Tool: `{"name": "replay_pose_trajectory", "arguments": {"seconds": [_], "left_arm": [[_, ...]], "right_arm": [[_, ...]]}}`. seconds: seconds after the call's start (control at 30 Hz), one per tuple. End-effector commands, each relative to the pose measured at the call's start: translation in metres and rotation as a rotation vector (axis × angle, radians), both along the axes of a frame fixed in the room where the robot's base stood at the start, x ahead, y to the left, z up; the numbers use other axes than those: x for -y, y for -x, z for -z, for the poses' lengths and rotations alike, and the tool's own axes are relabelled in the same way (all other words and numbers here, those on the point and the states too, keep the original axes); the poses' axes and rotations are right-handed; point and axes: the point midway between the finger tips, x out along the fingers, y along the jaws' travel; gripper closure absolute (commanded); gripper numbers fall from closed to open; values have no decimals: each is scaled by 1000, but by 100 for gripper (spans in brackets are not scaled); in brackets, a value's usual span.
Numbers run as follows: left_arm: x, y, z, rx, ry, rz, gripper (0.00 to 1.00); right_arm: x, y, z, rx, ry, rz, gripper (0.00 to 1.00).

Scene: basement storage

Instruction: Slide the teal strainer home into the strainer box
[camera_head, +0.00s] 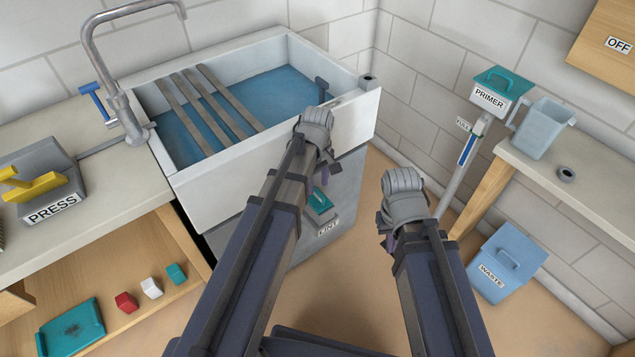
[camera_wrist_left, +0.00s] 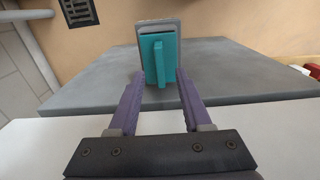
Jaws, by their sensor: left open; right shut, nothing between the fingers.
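The teal strainer (camera_head: 320,201) is at the front of the grey strainer box labelled LINT (camera_head: 328,227), low on the grey cabinet under the sink. In the left wrist view the strainer (camera_wrist_left: 148,46) shows as a teal plate with an upright bar handle, with the grey box edge (camera_wrist_left: 158,23) behind it. How far in it sits, I cannot tell. My left gripper (camera_wrist_left: 160,76) is open, its purple fingers on either side of the lower handle, apart from it. My right gripper (camera_head: 386,238) is shut and empty, right of the cabinet; its fingertips are mostly hidden.
The sink (camera_head: 245,150) with bluish water is above the cabinet. A blue WASTE bin (camera_head: 507,260) is on the floor. The PRESS (camera_head: 45,180) is at the left counter. Floor between is clear.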

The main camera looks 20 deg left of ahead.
Motion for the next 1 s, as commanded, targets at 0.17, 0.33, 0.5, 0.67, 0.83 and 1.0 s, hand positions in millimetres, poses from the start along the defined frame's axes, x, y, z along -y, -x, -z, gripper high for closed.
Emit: {"name": "replay_pose_trajectory", "arguments": {"seconds": [0.17,0.33,0.5,0.67,0.83,1.0], "left_arm": [[0,0,-32,0,0,0,51],[0,0,-44,0,0,0,51],[0,0,-44,0,0,0,51],[0,0,-44,0,0,0,51],[0,0,-44,0,0,0,51],[0,0,-44,0,0,0,51]], "right_arm": [[0,0,-32,0,0,0,100],[0,0,-44,0,0,0,100],[0,0,-44,0,0,0,100],[0,0,-44,0,0,0,100],[0,0,-44,0,0,0,100],[0,0,-44,0,0,0,100]]}}
